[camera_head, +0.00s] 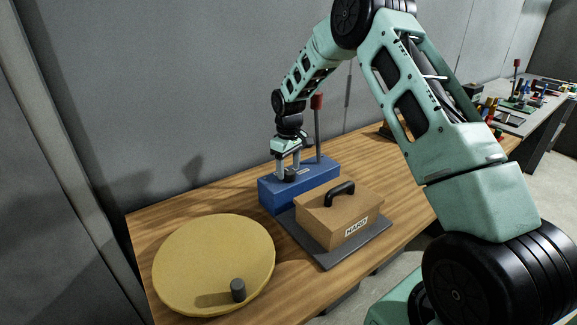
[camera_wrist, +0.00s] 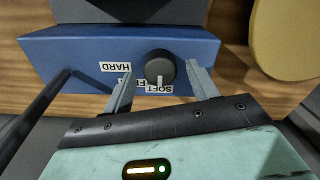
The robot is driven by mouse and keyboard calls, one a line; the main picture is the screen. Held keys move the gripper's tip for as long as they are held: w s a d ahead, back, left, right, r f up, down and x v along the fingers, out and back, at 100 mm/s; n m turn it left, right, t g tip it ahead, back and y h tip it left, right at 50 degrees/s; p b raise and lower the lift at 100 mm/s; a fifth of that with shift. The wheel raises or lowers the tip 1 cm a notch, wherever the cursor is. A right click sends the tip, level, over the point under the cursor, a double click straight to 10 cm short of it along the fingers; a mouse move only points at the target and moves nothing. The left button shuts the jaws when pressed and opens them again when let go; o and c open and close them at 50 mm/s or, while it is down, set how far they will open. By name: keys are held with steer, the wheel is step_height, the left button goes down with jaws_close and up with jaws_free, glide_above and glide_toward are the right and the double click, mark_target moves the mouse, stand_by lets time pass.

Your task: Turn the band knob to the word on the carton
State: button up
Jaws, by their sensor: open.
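The carton (camera_head: 340,215) is a brown box with a black handle, and its label reads HARD. The band knob (camera_wrist: 160,66) is a dark round knob on the blue box (camera_wrist: 60,55); it also shows in the head view (camera_head: 290,175). Its pale pointer line points down in the wrist view, toward the SOFT label (camera_wrist: 162,89). The HARD label (camera_wrist: 116,67) sits to its left; another label between them is partly hidden by a finger. My gripper (camera_wrist: 160,73) is open, with one fingertip on each side of the knob and visible gaps; I cannot tell its exact height.
A red-topped upright lever (camera_head: 317,103) stands on the blue box close to my gripper. The carton rests on a dark grey plate (camera_head: 325,262). A yellow disc (camera_head: 205,255) with a dark peg lies at the left of the wooden table. A grey wall is behind.

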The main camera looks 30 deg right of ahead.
steer(key=shift+f, duration=0.65)
steer(key=c, duration=1)
